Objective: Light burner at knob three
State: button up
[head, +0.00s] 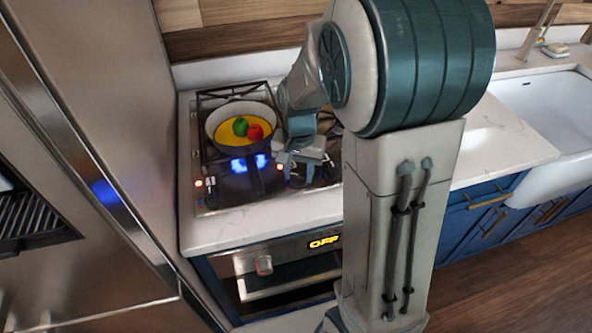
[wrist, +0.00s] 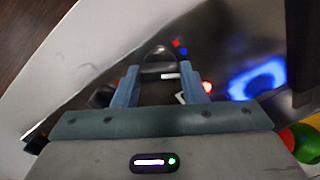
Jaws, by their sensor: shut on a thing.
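The gas cooktop (head: 212,202) is set in the white counter, with dark grates and small red lights along its front. My gripper (head: 300,162) is low over its front right part. In the wrist view my gripper (wrist: 160,72) has its two blue-grey fingers on either side of a dark rounded knob (wrist: 159,60), and it is shut on it. I cannot read the knob's number. A blue flame (head: 248,163) burns under the pan at the left; it also shows in the wrist view (wrist: 256,80). My arm hides the cooktop's right part.
A frying pan (head: 213,118) with yellow contents, a green and a red round item sits on the left burner, its handle pointing forward, close to my gripper. The oven (head: 265,265) below reads OFF. A steel fridge stands left, a white sink (head: 555,105) right.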

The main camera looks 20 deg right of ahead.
aim_at(299, 175)
jog(key=shift+r, duration=0.1)
jog(key=o, duration=1)
notch_tip(299, 175, up, 14)
jog(key=s+f+n+t, duration=0.1)
jog(key=s+f+n, duration=0.1)
jog(key=s, duration=0.5)
jog(key=s+f+n+t, duration=0.2)
jog(key=s+n, duration=0.2)
jog(key=s, duration=0.4)
jog(key=shift+a+f, duration=0.15)
jog(key=shift+f, duration=0.2)
